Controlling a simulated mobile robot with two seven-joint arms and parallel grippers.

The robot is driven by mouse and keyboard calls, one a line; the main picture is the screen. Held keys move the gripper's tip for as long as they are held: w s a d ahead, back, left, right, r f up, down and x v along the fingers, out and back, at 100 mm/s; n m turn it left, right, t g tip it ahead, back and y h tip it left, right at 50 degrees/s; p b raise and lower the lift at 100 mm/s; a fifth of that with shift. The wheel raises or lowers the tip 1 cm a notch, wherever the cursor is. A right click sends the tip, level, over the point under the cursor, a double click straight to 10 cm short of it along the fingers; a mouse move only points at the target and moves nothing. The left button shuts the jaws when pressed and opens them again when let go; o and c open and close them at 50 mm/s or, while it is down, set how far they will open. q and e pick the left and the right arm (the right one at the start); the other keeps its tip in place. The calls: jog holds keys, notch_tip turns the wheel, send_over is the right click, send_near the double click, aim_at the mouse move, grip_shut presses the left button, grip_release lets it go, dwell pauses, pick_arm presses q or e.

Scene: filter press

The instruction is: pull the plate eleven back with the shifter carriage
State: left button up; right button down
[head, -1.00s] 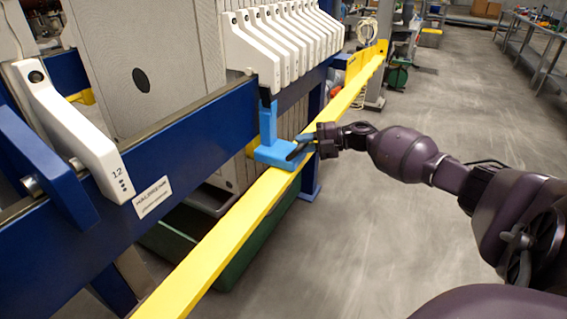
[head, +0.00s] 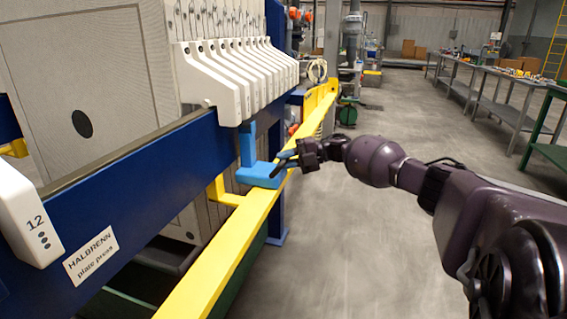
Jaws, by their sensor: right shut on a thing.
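The blue shifter carriage (head: 258,174) sits on the long yellow rail (head: 232,246) beside the press. Its upright rises close to the lower end of the nearest white handle in the row. My right gripper (head: 286,162) is shut on the carriage's right side, its fingers partly merged with it in view. The nearest plate in the pack, probably plate eleven (head: 228,102), has a white handle on the blue side beam; I cannot read its number. The plate marked 12 (head: 28,212) stands apart at the left. My left gripper is not in view.
The blue side beam (head: 140,178) runs along the press, with a gap between plate 12 and the pack. A yellow bracket (head: 224,191) joins the rail. The floor to the right is clear. Grey benches (head: 490,92) stand far right.

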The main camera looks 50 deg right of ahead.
jog(key=c, duration=1.1)
grip_release()
jog(key=p+v, duration=0.1)
jog(key=v, duration=0.9)
jog(key=shift+s+d+r, duration=0.1)
jog(key=shift+s+d, duration=0.15)
jog(key=shift+d, duration=0.05)
